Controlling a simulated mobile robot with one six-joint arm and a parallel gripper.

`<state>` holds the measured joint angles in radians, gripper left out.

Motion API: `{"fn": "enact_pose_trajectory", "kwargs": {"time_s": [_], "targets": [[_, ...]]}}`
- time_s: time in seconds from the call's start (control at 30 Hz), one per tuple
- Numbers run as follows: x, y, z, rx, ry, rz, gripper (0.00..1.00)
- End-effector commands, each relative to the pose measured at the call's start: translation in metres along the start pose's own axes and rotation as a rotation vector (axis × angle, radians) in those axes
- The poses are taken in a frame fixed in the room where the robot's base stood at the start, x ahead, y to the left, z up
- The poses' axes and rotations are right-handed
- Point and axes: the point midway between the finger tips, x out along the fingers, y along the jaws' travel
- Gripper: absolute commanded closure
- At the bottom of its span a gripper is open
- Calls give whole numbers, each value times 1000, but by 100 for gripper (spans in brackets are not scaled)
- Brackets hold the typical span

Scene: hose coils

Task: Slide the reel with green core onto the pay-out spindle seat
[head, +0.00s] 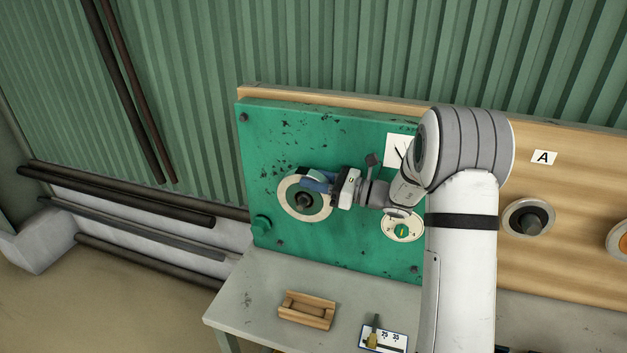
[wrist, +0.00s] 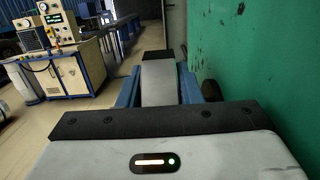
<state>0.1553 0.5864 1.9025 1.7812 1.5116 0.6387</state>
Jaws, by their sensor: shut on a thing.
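A pale-rimmed reel (head: 285,208) is at the left of the upright green panel (head: 345,245), its flat face along the panel. Its middle looks grey-green around a dark centre; the exact core colour is hard to tell. My gripper (head: 318,183) comes in from the right and is shut on the reel's upper right part, hiding some of it. In the wrist view, the blue fingers (wrist: 160,85) straddle a pale grey strip. A dark round part (wrist: 210,90) shows between the right finger and the panel. The spindle seat is largely hidden, and I cannot tell whether the reel touches it.
A pale disc with a green hexagonal middle (head: 402,230) is right on the panel. A dark-centred ring (head: 528,218) and an orange-centred one (head: 619,240) are on the wooden board. A wooden tray (head: 306,311) and small gauge card (head: 383,339) are on the bench.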

Motion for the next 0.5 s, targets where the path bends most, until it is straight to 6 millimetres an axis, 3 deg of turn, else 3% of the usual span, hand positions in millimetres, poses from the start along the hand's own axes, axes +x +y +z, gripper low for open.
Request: {"fn": "enact_pose_trajectory", "kwargs": {"time_s": [0.33, 0.37, 0.5], "targets": [[0, 0, 3, -5, -4, 0, 100], [0, 0, 3, -5, -4, 0, 67], [0, 0, 2, -4, -3, 0, 56]]}}
